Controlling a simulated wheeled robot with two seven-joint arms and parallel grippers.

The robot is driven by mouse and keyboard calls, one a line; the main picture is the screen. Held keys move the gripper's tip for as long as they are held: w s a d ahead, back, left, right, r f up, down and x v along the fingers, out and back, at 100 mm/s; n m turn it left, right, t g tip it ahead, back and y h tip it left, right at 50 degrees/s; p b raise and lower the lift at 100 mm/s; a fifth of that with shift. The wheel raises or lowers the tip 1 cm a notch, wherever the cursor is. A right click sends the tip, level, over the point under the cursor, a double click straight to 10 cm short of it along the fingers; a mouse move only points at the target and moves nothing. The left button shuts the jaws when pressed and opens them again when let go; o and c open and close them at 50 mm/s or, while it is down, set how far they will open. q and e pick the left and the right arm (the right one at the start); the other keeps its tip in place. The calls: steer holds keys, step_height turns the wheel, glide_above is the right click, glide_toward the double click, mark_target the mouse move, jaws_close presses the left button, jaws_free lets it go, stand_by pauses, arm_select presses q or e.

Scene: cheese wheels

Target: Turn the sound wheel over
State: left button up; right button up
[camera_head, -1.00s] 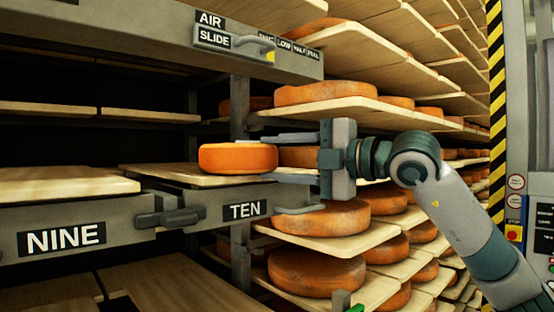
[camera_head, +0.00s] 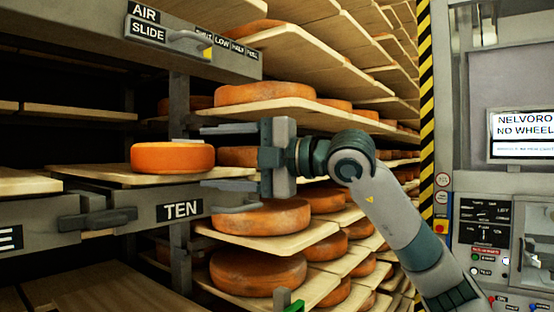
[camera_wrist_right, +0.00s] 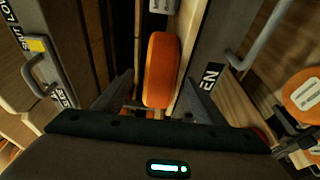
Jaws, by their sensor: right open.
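A bright orange cheese wheel (camera_head: 172,158) lies flat on a wooden board (camera_head: 120,176) at the slide labelled TEN (camera_head: 181,210). My right gripper (camera_head: 203,157) is open, one finger above the other, at the wheel's right side. The fingertips overlap the wheel's right edge in the head view; I cannot tell if they touch it. In the right wrist view the wheel (camera_wrist_right: 161,70) stands ahead between the two open fingers (camera_wrist_right: 157,92), with a gap on each side. My left gripper is not in view.
Racks of boards with darker wheels (camera_head: 265,93) rise behind and below my right gripper. The AIR SLIDE beam (camera_head: 190,40) runs above. A dark handle (camera_head: 97,219) sticks out left of TEN. A control panel (camera_head: 485,225) stands at the right beyond a striped post (camera_head: 426,100).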

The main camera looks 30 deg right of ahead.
steer(key=b+v, duration=0.6)
steer(key=v, duration=1)
steer(key=shift+s+d+r+b, duration=0.15)
steer(key=shift+s+r+b, duration=0.05)
steer(key=shift+s+b, duration=0.15)
